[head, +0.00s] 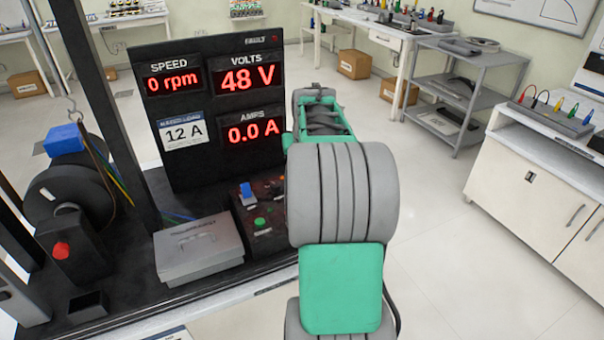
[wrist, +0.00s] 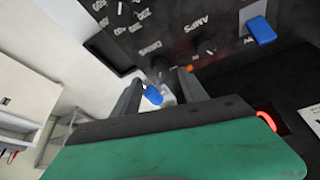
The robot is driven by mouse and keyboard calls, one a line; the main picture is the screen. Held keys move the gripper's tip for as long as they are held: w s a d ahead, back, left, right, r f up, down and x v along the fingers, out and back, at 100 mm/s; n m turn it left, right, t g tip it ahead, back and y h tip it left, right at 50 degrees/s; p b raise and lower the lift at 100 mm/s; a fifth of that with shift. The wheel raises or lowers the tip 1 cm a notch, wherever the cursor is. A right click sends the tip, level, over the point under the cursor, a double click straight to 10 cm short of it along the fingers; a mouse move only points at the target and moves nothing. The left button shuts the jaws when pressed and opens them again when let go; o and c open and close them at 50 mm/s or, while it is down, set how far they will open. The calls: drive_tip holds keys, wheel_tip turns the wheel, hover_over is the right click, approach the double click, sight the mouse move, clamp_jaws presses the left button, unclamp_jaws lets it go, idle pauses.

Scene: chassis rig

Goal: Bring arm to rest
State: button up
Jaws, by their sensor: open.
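My arm (head: 343,190), grey and green, reaches forward over the rig's right end in the head view and hides my gripper there. In the wrist view my gripper (wrist: 160,93) has its two dark fingers apart. A small blue piece (wrist: 152,95) shows between the fingertips; I cannot tell whether it touches them. The dark dial panel (wrist: 165,35), lettered OHMS and AMPS, lies just past the fingers, with a blue switch (wrist: 260,30) at upper right. In the head view the control box has a blue lever (head: 247,193) and a green button (head: 261,223).
The display board (head: 222,110) reads 0 rpm, 48 V and 0.0 A. A grey lidded box (head: 198,252) and a motor-like wheel (head: 70,205) stand left on the rig. A white cabinet (head: 530,190) and grey cart (head: 462,90) are at right, with clear floor between.

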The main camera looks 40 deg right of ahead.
drive_tip(key=shift+v, duration=1.55)
drive_tip(key=s+a+r+n+y+p, duration=0.1)
drive_tip(key=a, duration=0.8)
drive_tip(key=s+a+r+n+p, duration=0.1)
drive_tip(key=a+n, duration=0.1)
drive_tip(key=a, duration=0.7)
drive_tip(key=s+a+f+n+p, duration=0.1)
drive_tip(key=s+a+f, duration=0.1)
drive_tip(key=s+a, duration=0.4)
drive_tip(key=s+a+f+n+y+p, duration=0.1)
drive_tip(key=s+a+f+n, duration=0.1)
drive_tip(key=s+a, duration=0.4)
drive_tip(key=a, duration=0.4)
drive_tip(key=shift+s+f+n+g, duration=0.3)
drive_tip(key=shift+g, duration=0.1)
drive_tip(key=shift+c, duration=0.2)
